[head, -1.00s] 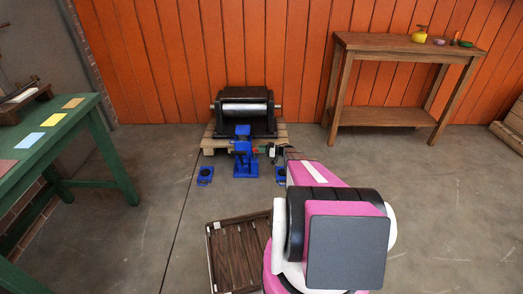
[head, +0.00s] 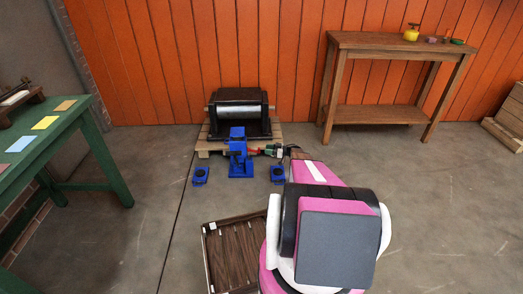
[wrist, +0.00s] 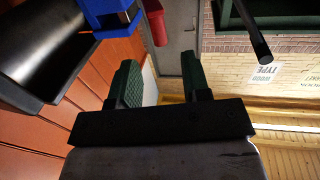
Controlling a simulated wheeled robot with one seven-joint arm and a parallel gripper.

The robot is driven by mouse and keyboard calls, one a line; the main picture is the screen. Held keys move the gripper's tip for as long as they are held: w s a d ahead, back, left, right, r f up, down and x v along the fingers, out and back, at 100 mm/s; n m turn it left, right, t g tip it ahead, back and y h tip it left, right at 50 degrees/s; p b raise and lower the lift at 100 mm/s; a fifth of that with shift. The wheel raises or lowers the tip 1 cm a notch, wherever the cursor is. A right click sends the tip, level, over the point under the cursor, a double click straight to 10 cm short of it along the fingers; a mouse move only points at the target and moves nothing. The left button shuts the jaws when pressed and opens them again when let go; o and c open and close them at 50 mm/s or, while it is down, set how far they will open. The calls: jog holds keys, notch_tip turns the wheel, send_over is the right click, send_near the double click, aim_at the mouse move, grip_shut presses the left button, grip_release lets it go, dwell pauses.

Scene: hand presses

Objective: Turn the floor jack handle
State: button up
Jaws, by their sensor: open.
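The blue floor jack (head: 240,158) stands on the floor in front of a pallet in the head view. Part of its blue body (wrist: 108,14) shows at the top of the wrist view. A red handle (wrist: 155,22) hangs into the wrist view beside it. It shows small and red in the head view (head: 253,152). My gripper (wrist: 158,78) is open, with two green-padded fingers and nothing between them. The red handle lies ahead of the gap between the fingertips, and I see no contact. In the head view my gripper (head: 269,150) is just right of the jack.
A dark roller machine (head: 239,113) sits on the pallet (head: 203,147) behind the jack. Small blue skates (head: 200,176) flank the jack. A brown wooden crate (head: 235,232) is on the floor nearer me. A green table (head: 72,132) stands left, a wooden table (head: 390,41) back right.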

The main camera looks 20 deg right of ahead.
jog(key=shift+v, duration=1.3)
jog(key=a+r+m+t+h, duration=0.3)
jog(key=r+m+t+h, duration=0.15)
jog(key=r+h, duration=0.45)
jog(key=a+r+m+t+h, duration=0.3)
jog(key=r+m+h, duration=0.3)
jog(key=r, duration=0.5)
jog(key=s+a+r+g, duration=0.3)
jog(key=s+a+g, duration=0.2)
jog(key=s, duration=0.8)
jog(key=s+a+r+m+g, duration=0.1)
jog(key=s+a+r+g, duration=0.2)
jog(key=s, duration=1.1)
jog(key=s+a+r+m+g+h, duration=0.1)
jog(key=s+a+r+g, duration=0.3)
jog(key=s+a+g, duration=0.3)
jog(key=s+a, duration=0.3)
jog(key=s, duration=0.3)
jog(key=shift+s+a, duration=0.25)
jog(key=shift+s, duration=0.15)
